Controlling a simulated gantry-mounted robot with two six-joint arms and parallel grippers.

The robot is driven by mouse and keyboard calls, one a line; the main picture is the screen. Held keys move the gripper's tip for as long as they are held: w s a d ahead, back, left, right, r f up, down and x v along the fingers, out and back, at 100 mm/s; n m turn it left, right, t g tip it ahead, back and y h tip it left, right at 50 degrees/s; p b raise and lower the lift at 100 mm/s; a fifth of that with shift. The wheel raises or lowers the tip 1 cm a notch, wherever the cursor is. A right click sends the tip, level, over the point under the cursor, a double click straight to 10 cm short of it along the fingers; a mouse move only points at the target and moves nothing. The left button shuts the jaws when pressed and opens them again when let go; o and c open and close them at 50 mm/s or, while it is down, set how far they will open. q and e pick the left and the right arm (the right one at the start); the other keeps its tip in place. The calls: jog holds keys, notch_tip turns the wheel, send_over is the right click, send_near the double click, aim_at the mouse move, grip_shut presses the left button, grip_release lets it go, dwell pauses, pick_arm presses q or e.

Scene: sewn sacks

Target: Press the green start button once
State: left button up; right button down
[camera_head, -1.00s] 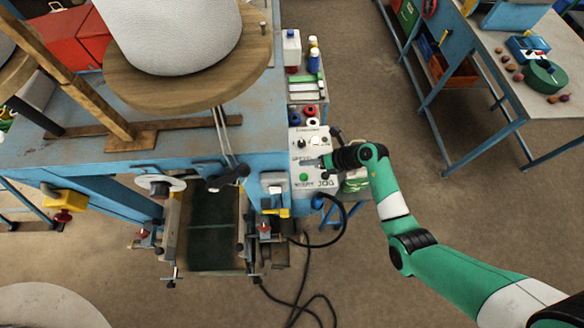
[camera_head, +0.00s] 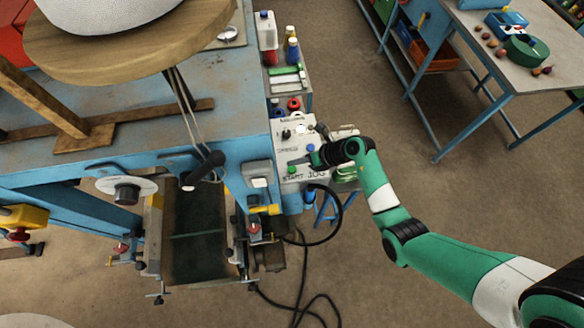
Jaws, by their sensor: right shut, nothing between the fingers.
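The green start button (camera_head: 292,169) sits on a pale control panel (camera_head: 288,152), just above the printed word START. My right gripper (camera_head: 296,162) reaches in from the right with its fingers shut and empty. In this view the fingertips lie just above and slightly right of the green button. I cannot tell whether they touch the panel or hover over it. A blue button (camera_head: 310,148) shows above the fingers. My left gripper is not in view.
The panel stands at the right side of a blue machine frame (camera_head: 100,160). A shelf with bottles (camera_head: 291,50) is behind it. A black cable (camera_head: 340,205) loops below the panel. A workbench (camera_head: 480,50) stands far right, with open floor between.

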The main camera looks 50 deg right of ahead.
aim_at(295, 170)
jog(key=shift+f+b, duration=0.4)
jog(key=shift+f, duration=0.7)
jog(key=shift+f, duration=0.1)
dwell(1.0)
jog(key=shift+f, duration=0.3)
